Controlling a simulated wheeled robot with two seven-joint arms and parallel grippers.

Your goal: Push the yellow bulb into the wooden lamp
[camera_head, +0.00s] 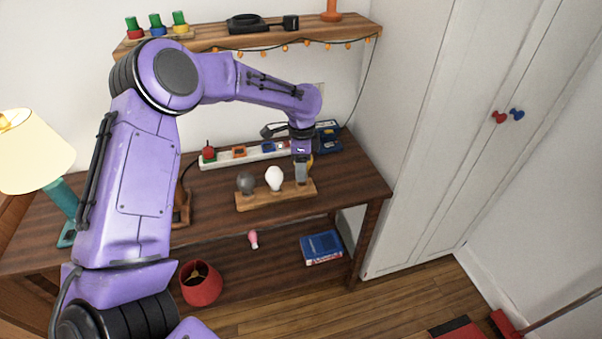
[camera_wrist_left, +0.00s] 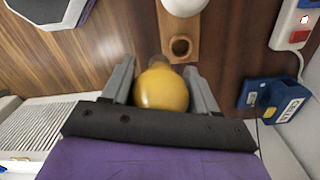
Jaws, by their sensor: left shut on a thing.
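The yellow bulb (camera_wrist_left: 162,90) is between the fingers of my left gripper (camera_wrist_left: 162,85) in the left wrist view. In the head view my left gripper (camera_head: 301,178) points down at the right end of a wooden bulb stand (camera_head: 252,204), and the bulb is mostly hidden there. An open round hole shows in the stand (camera_wrist_left: 180,47) just beyond the bulb; I cannot tell how high the bulb is above it. A brown wooden lamp base (camera_head: 182,214), apparently the wooden lamp, stands on the desk, mostly hidden behind my left arm. My right gripper is not in view.
A white bulb (camera_head: 274,178) and a grey bulb (camera_head: 246,183) stand in the same stand. A power strip (camera_head: 240,156) and a blue box (camera_head: 328,142) lie behind. A teal lamp with a cream shade (camera_head: 30,152) is at the left. Desk (camera_head: 350,180) is clear at right.

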